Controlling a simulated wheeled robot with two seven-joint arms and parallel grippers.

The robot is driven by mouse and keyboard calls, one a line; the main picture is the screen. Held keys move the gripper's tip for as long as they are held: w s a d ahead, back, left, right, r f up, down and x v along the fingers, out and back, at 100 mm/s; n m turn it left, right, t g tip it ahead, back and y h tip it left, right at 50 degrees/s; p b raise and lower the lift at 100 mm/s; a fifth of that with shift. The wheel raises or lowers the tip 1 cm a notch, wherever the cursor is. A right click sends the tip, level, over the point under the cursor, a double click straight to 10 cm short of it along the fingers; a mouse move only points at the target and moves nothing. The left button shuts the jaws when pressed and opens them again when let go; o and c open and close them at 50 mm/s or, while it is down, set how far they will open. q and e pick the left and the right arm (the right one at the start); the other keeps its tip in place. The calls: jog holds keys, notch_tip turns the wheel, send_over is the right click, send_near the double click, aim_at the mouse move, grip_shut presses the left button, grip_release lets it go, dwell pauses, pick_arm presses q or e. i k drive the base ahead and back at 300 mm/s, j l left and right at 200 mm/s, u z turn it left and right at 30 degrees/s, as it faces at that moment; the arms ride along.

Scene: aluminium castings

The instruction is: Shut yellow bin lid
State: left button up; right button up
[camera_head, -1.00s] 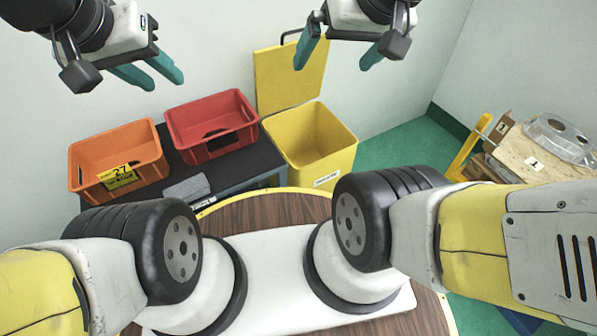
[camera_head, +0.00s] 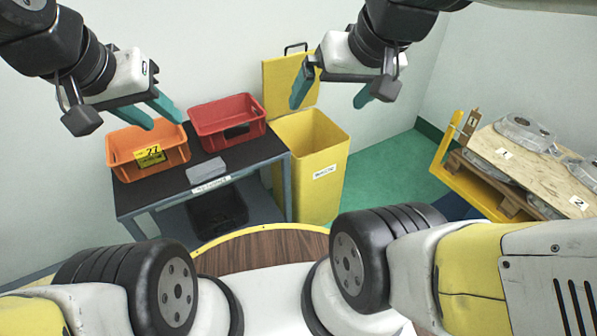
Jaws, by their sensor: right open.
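The yellow bin (camera_head: 312,185) stands on the floor right of the dark table, with a label on its front. Its yellow lid (camera_head: 280,88) stands raised at the back against the wall, with a black handle (camera_head: 295,46) on its upper edge. My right gripper (camera_head: 328,103) is open and empty. Its left finger overlaps the right part of the lid in the picture; I cannot tell whether they touch. My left gripper (camera_head: 165,124) has its fingers apart and empty, in front of the orange crate in the picture.
An orange crate (camera_head: 122,145), a red crate (camera_head: 228,107) and a grey block (camera_head: 205,170) sit on the dark table (camera_head: 165,195). A dark crate (camera_head: 218,212) is below. Castings (camera_head: 525,130) lie on a wooden pallet at right. Green floor (camera_head: 390,165) is clear.

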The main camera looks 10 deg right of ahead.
aim_at(279, 73)
jog(key=i+l+z, duration=0.1)
jog(key=i, duration=1.2)
